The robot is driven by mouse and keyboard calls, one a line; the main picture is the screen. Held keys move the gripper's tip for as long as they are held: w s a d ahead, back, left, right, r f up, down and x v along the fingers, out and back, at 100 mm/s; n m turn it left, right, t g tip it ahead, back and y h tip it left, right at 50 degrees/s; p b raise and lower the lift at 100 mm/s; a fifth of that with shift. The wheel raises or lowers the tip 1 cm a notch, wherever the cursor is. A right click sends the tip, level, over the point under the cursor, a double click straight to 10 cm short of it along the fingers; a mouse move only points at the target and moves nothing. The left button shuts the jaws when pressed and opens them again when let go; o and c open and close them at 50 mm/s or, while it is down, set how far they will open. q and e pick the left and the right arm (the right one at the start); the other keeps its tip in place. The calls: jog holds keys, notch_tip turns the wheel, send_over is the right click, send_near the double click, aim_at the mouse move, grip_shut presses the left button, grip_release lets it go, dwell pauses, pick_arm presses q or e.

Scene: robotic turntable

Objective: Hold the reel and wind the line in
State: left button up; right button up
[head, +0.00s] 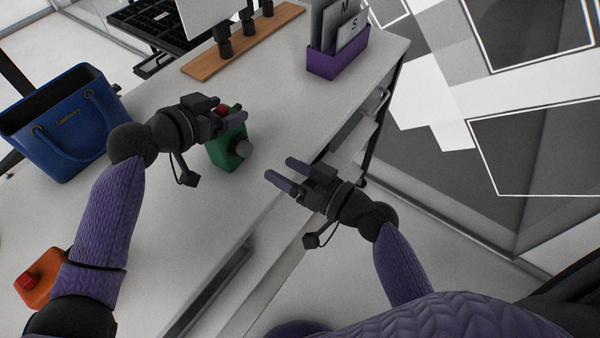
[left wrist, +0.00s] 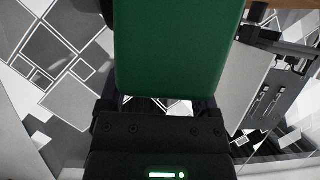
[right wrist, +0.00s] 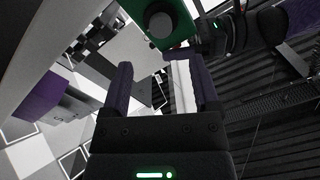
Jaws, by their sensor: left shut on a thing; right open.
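The green reel (head: 227,150) is on the white table near its front edge, with a grey round knob (head: 243,148) on its side and a red part on top. My left gripper (head: 236,117) is shut on the reel near its top. In the left wrist view the reel's green body (left wrist: 175,50) fills the space at the fingers. My right gripper (head: 282,172) is open and empty, to the right of the reel and apart from it. In the right wrist view the knob (right wrist: 160,22) is ahead of the open fingers (right wrist: 160,85). I cannot make out the line.
A blue handbag (head: 62,125) stands at the left of the table (head: 290,100). A purple holder (head: 338,58) with cards and a wooden board (head: 245,42) with dark pegs stand at the back. An orange box with a red top (head: 40,278) is at the lower left. The table's middle is clear.

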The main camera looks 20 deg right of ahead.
jog(key=v, duration=0.4)
jog(key=shift+s+d, duration=0.2)
